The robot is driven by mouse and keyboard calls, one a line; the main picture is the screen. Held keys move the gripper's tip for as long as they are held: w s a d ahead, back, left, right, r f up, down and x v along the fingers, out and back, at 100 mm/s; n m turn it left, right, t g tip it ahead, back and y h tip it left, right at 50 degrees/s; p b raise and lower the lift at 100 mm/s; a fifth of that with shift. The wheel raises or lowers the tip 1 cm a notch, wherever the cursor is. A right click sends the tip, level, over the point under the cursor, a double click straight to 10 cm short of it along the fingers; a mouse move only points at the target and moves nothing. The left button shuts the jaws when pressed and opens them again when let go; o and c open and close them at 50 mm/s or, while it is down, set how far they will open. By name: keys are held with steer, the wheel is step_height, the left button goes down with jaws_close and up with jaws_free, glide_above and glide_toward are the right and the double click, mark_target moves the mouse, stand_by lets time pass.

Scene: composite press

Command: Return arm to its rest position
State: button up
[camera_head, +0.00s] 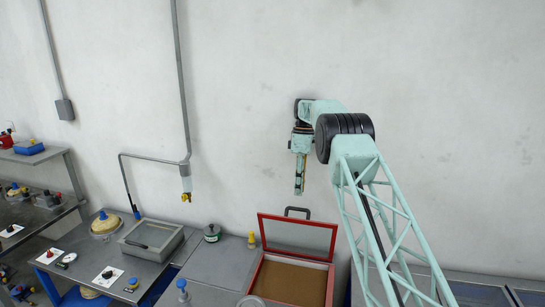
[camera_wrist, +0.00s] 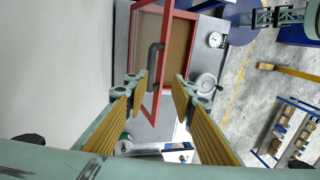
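My gripper (camera_head: 299,188) hangs with its fingers pointing down, near the pale wall and above the open red-framed box (camera_head: 335,285) in the head view. My teal arm comes up from the lower right and bends down at a black joint. In the wrist view my gripper (camera_wrist: 164,82) has its two yellow-padded fingers apart, with nothing held between them. The box's raised glazed lid (camera_head: 298,234) has a dark handle (camera_head: 297,208) on its top edge, just below the fingertips in the picture. The handle (camera_wrist: 154,65) also shows beyond the left finger in the wrist view.
A grey bench (camera_head: 215,262) runs along the wall, with a closed grey-framed box (camera_head: 152,239), a dark green jar (camera_head: 212,233) and a yellow-capped bottle (camera_head: 252,240). A pipe with a hanging nozzle (camera_head: 186,186) is left of my arm. The wall space around the arm is clear.

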steer(key=s+d+r+m+t+b, duration=0.1)
steer(key=s+r+m+b, duration=0.15)
steer(key=s+r, duration=0.45)
steer(key=s+r+m+t+b, duration=0.1)
steer(key=s+r+b, duration=0.3)
steer(key=r, duration=0.5)
steer(key=s+d+r+m+t+b, duration=0.15)
steer(key=s+r, duration=0.25)
steer(key=s, duration=0.7)
steer(key=s+r+m+b, duration=0.2)
steer(key=s+r+b, duration=0.1)
steer(key=s, duration=0.7)
steer(key=s+d+f+m+t+b, duration=0.1)
steer(key=s+f+m+b, duration=0.15)
steer(key=s, duration=0.95)
steer(key=s+f+m+b, duration=0.1)
steer(key=s+m+b, duration=0.15)
steer(key=s, duration=0.85)
steer(key=s+f+m+t+b, duration=0.1)
steer(key=s+f+b, duration=0.1)
steer(key=s+f, duration=0.5)
steer(key=s+f+m+b, duration=0.1)
steer(key=s+f+b, duration=0.2)
steer(key=s, duration=1.2)
step_height(320, 180, down, 4)
steer(key=shift+d+r+t+h, duration=0.1)
steer(key=shift+d+t+h, duration=0.25)
steer(key=shift+d+h, duration=0.05)
steer(key=shift+d, duration=0.1)
